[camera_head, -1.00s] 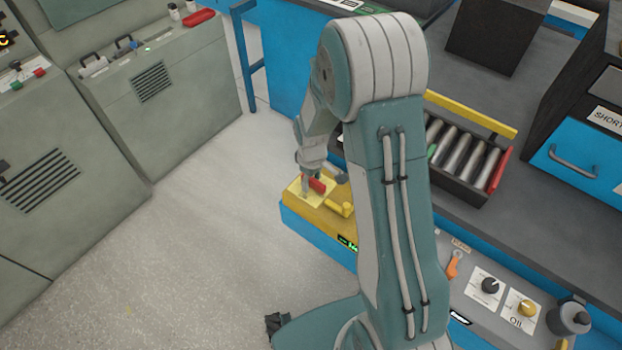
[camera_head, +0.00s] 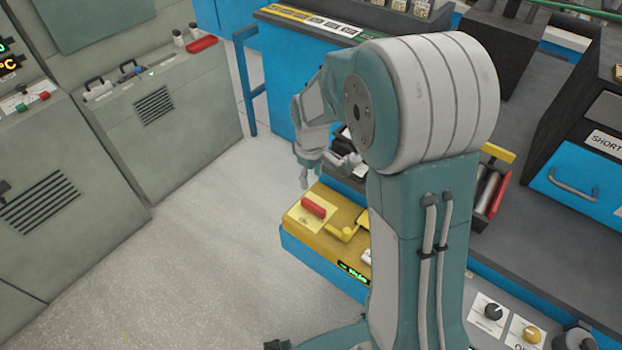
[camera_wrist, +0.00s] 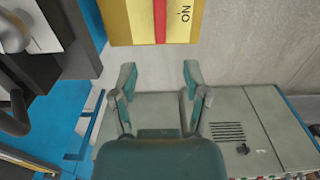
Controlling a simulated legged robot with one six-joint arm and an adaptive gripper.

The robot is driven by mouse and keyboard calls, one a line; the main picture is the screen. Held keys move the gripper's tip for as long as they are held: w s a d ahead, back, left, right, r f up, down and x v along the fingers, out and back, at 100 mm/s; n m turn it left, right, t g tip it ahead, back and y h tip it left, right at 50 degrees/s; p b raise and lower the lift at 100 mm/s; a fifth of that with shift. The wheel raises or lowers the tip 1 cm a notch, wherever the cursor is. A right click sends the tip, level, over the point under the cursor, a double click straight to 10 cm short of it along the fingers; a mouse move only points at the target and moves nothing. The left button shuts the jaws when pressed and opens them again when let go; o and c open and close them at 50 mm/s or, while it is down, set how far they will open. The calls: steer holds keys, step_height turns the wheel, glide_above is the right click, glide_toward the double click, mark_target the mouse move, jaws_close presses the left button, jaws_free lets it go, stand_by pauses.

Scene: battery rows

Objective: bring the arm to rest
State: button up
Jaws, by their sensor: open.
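My gripper (camera_wrist: 158,85) is open and empty in the wrist view, its two fingers apart with grey cabinets and floor showing behind them. In the head view, my gripper (camera_head: 303,172) hangs above and a little behind the yellow box, apart from its red switch (camera_head: 313,207).
A black box with a blue drawer (camera_head: 578,175) stands at right. Knobs (camera_head: 488,312) line the bench front. Grey cabinets (camera_head: 165,110) stand at left, with clear floor (camera_head: 190,240) between.

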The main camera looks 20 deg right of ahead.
stand_by(0.3)
steer(key=s+r+m+t, duration=0.5)
steer(key=s+r+m, duration=0.2)
steer(key=s+r, duration=1.1)
steer(key=s, duration=0.3)
steer(key=shift+s+t, duration=0.2)
steer(key=shift+t, duration=0.1)
